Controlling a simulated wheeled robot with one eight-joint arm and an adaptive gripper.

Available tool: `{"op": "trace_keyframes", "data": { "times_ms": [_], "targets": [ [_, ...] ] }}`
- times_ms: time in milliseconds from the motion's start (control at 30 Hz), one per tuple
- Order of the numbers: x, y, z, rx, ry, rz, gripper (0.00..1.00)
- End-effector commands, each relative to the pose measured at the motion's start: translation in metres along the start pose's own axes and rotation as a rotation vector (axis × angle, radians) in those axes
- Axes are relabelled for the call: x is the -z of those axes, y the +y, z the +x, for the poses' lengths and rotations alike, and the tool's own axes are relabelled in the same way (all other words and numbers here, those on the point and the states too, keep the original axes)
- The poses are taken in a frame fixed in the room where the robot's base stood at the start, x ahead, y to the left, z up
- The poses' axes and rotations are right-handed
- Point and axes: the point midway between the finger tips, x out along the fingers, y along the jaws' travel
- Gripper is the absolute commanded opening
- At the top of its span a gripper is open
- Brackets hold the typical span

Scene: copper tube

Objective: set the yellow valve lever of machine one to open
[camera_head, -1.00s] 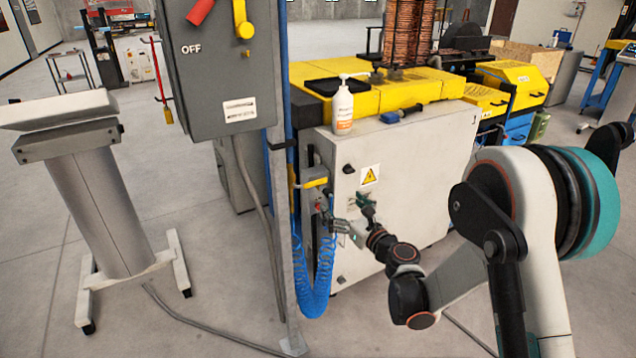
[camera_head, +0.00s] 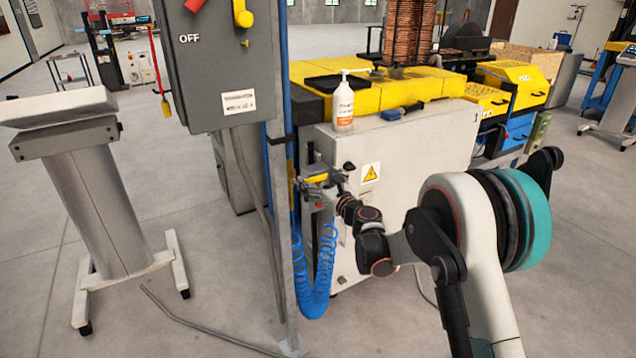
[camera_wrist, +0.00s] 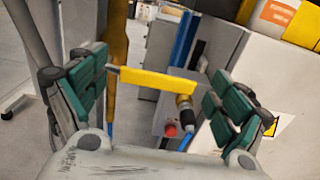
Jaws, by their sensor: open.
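In the wrist view the lever (camera_wrist: 152,82) lies nearly level across the space between my fingers. Its left end is close to the left finger; I cannot tell if they touch. Its right end meets a brass and dark fitting (camera_wrist: 185,104). My gripper (camera_wrist: 160,75) is open, with teal pads either side of the lever. In the head view my gripper (camera_head: 335,179) is small and partly merged with the valve.
A red knob (camera_wrist: 171,130) sits below the lever. A blue coiled hose (camera_head: 318,270) hangs below the valve. The grey post (camera_head: 281,250) and grey switch box (camera_head: 222,75) stand close on the left. The white cabinet (camera_head: 415,160) is just right, with a bottle (camera_head: 343,103) on top.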

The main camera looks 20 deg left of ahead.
Motion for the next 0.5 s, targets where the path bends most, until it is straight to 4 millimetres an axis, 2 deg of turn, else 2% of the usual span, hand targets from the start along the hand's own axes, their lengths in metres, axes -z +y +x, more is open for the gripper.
{"op": "trace_keyframes", "data": {
  "times_ms": [300,367,500],
  "targets": [
    [-0.0004,0.0002,0.003,0.0,0.0,0.0,0.91],
    [-0.0004,0.0002,0.003,0.0,0.0,0.0,0.8],
    [-0.0004,-0.0002,0.003,0.001,0.0,0.0,0.48]
  ]
}}
